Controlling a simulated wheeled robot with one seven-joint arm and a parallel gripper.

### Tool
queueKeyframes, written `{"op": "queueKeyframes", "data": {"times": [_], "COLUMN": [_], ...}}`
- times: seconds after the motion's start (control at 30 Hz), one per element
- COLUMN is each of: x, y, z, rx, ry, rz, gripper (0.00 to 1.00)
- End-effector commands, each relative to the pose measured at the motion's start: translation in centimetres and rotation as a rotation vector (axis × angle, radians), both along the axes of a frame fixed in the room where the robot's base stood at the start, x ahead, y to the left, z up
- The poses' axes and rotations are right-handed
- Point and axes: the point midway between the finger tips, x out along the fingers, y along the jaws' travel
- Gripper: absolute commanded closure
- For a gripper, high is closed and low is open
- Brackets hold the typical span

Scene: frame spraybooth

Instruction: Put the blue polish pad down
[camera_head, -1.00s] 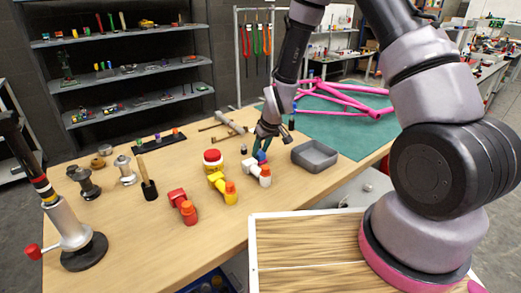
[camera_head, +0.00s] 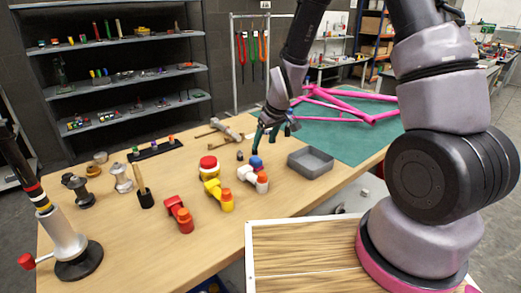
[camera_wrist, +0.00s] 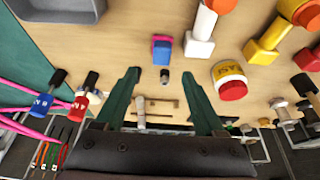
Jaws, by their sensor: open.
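The blue polish pad (camera_head: 256,161) is on the wooden table, just behind a white piece with an orange cap (camera_head: 252,176), which partly hides it. In the wrist view the pad (camera_wrist: 161,50) shows as a blue block with a pink part, beyond my fingertips and apart from them. My gripper (camera_head: 273,138) has teal fingers spread apart and empty, above and behind the pad. In the wrist view the gripper (camera_wrist: 161,76) is also open with nothing between its fingers. A small dark object (camera_wrist: 164,77) lies on the table below.
A grey tray (camera_head: 323,169) is right of the pad. Yellow (camera_head: 218,195) and red (camera_head: 179,215) pieces and a red-lidded jar (camera_head: 209,168) are to the left. A pink frame (camera_head: 345,108) lies on a green mat (camera_head: 335,136) behind.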

Motion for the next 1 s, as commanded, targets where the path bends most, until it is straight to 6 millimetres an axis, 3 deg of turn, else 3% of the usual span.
{"op": "queueKeyframes", "data": {"times": [0.33, 0.43, 0.67, 0.87, 1.0], "x": [-0.5, -0.4, -1.6, -5.7, -9.8], "y": [-0.5, -1.3, -6.0, -10.6, -13.5], "z": [1.9, 3.7, 13.8, 22.4, 27.1], "rx": [0.001, 0.01, 0.072, 0.155, 0.222], "ry": [-0.002, -0.01, -0.041, -0.06, -0.073], "rz": [-0.005, -0.036, -0.234, -0.44, -0.583], "gripper": [0.29, 0.29, 0.29, 0.29, 0.29]}}
